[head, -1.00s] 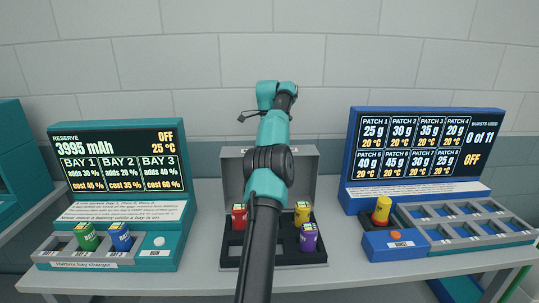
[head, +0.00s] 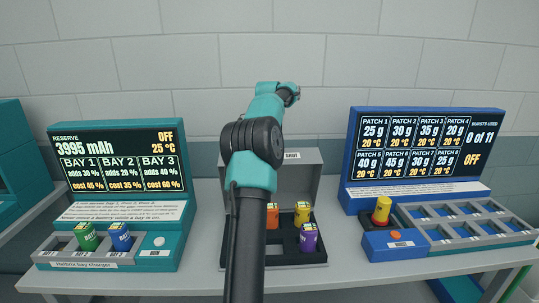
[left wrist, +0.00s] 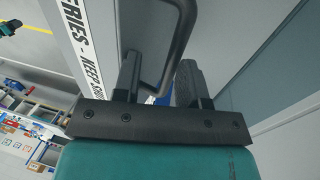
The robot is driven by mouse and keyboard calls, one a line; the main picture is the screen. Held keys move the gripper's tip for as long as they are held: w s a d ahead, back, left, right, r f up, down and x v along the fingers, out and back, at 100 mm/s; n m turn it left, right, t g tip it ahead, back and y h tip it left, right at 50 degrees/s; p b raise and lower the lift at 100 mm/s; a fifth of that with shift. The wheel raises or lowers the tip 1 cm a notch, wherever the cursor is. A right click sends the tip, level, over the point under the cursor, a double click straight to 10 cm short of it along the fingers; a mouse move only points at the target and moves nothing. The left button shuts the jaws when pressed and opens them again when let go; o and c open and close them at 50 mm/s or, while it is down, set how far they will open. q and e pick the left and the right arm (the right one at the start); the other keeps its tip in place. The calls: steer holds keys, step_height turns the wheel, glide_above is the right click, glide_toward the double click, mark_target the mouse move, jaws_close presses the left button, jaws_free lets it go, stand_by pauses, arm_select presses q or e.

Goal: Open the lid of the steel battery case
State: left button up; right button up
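The steel battery case (head: 320,262) stands mid-table with a dark insert. Its grey lid (head: 302,185) stands raised at the back, with the word SHUT partly visible. In the case are an orange battery (head: 272,217), a yellow battery (head: 302,216) and a purple battery (head: 308,240); my arm hides its left part. In the left wrist view, a dark handle (left wrist: 184,40) passes between the spread fingers of my left gripper (left wrist: 160,76), beside a lettered white strip (left wrist: 75,35). The fingers are not clamped on it. The gripper's fingers are hidden in the head view.
A teal charger (head: 100,262) with a green battery (head: 86,238) and a blue battery (head: 120,238) stands left. A tiled wall (head: 350,70) is behind.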

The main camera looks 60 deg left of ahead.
arm_select(q)
steer(key=shift+s+d+r, duration=0.15)
steer(key=shift+s+d, duration=0.55)
steer(key=shift+d, duration=0.9)
steer(key=shift+s+d+r, duration=0.2)
steer(key=shift+s+d, duration=0.5)
steer(key=shift+d, duration=0.95)
steer(key=shift+s+d+r, duration=0.15)
steer(key=shift+s+d, duration=0.55)
steer(key=shift+d, duration=0.9)
steer(key=shift+d+r, duration=0.15)
steer(key=shift+r, duration=0.05)
steer(key=c, duration=0.3)
steer(key=d+r+y, duration=0.1)
steer(key=d+r, duration=0.1)
steer(key=r, duration=0.1)
steer(key=s+d+r+t+y, duration=0.1)
steer(key=d+r+y, duration=0.1)
steer(key=d+r, duration=0.1)
steer(key=s+d+r+t+y, duration=0.1)
steer(key=d+r, duration=0.1)
steer(key=r, duration=0.2)
steer(key=shift+s+d+y, duration=0.1)
steer(key=shift+d+y, duration=0.15)
steer(key=shift+y, duration=0.15)
jaws_close()
steer(key=shift+f, duration=0.1)
